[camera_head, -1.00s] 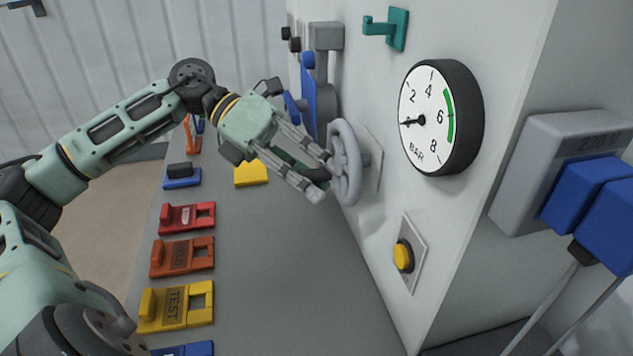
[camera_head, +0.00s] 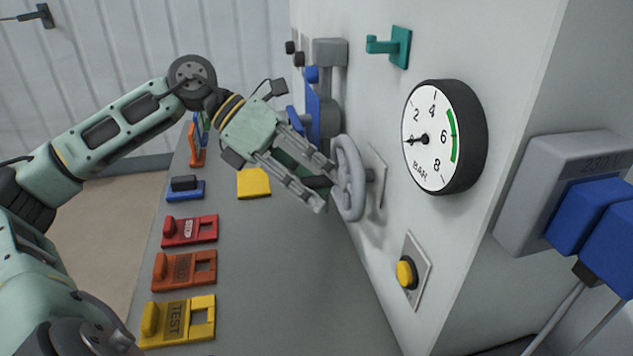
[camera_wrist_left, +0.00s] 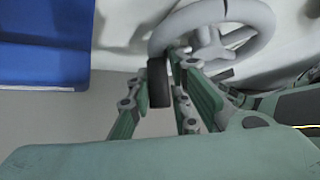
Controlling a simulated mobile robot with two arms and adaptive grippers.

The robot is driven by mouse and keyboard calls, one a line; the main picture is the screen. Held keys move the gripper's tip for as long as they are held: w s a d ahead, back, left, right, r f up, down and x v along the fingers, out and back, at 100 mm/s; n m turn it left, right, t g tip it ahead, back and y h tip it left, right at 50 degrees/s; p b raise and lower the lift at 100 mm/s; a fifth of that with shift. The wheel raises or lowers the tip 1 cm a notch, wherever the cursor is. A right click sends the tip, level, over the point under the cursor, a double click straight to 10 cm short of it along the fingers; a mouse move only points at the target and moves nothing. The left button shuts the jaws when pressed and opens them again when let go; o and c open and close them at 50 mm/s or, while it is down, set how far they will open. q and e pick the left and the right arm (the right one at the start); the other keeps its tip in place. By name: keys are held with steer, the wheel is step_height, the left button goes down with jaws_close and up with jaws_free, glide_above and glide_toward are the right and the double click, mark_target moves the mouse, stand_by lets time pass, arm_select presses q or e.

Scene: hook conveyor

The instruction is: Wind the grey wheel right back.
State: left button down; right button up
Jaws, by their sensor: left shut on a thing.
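The grey wheel (camera_head: 351,200) is mounted on the pale panel wall, seen nearly edge-on in the head view. It also shows in the left wrist view (camera_wrist_left: 262,44), with its spokes and hub. My left gripper (camera_head: 326,187) is at the near left side of the wheel's rim. In the wrist view its fingers close around a dark cylindrical handle (camera_wrist_left: 158,83) by the rim. The fingers partly hide this handle in the head view. My right gripper does not show.
A pressure gauge (camera_head: 470,135) and a teal hook (camera_head: 401,47) are on the wall right of the wheel. A yellow button (camera_head: 405,273) is below. Blue levers (camera_head: 312,105) stand behind the wheel. Several coloured tags (camera_head: 190,229) lie along the grey bench's left side.

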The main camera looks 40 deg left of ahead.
arm_select(q)
steer(key=c, duration=1.9)
jaws_free()
steer(key=shift+w+a+r, duration=0.2)
steer(key=shift+w+r, duration=0.05)
steer(key=shift+r, duration=0.05)
steer(key=shift+o, duration=1.1)
steer(key=shift+f, duration=0.2)
steer(key=v, duration=1.2)
steer(key=shift+f, duration=0.1)
